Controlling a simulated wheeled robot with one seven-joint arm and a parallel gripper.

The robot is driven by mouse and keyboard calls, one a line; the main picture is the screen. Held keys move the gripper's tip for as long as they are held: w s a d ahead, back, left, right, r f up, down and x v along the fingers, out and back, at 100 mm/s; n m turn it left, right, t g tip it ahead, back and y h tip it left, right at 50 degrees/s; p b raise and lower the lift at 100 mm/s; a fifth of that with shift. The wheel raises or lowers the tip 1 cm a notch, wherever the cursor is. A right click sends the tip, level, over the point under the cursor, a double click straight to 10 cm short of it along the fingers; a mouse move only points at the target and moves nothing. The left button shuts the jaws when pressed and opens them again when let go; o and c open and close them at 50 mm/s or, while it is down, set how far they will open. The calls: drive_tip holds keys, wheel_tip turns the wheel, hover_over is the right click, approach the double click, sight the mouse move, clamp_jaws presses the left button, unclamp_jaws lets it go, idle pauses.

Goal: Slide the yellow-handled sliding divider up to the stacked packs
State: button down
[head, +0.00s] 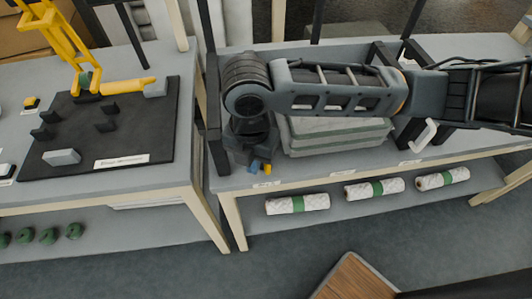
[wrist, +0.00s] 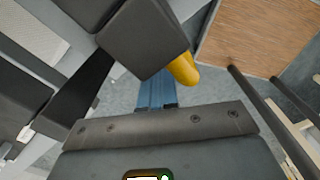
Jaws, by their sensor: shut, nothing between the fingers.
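The yellow handle (head: 267,168) of the sliding divider shows at the front edge of the right table, below my wrist. Most of the divider is hidden by my arm. The handle also shows in the wrist view (wrist: 184,69), beside a dark block. My gripper (head: 253,167) points down just left of the handle; its blue fingers (wrist: 157,93) are shut and empty, their tips partly covered by the dark block. The stacked packs (head: 338,138), grey-green and white, lie right of the handle, partly under my arm. Whether the divider touches them I cannot tell.
A second divider with a white handle (head: 424,135) stands right of the packs. Several wadding rolls (head: 297,204) lie on the lower shelf. A left table holds a black mat (head: 130,125) and a yellow arm (head: 62,45). A wood-topped piece (head: 357,278) stands in front.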

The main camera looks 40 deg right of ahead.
drive_tip(key=shift+s+d+b, duration=0.25)
drive_tip(key=shift+s+d, duration=0.5)
drive_tip(key=shift+d, duration=0.3)
drive_tip(key=shift+s+d+b, duration=0.25)
drive_tip(key=shift+s+d, duration=0.5)
drive_tip(key=shift+d, duration=0.25)
idle(0.4)
drive_tip(key=shift+w+a+p, duration=0.3)
drive_tip(key=shift+w+a, duration=0.45)
drive_tip(key=shift+a, duration=0.25)
wheel_tip(320, 180, up, 9)
drive_tip(key=p, duration=0.6)
drive_tip(key=shift+p, duration=0.4)
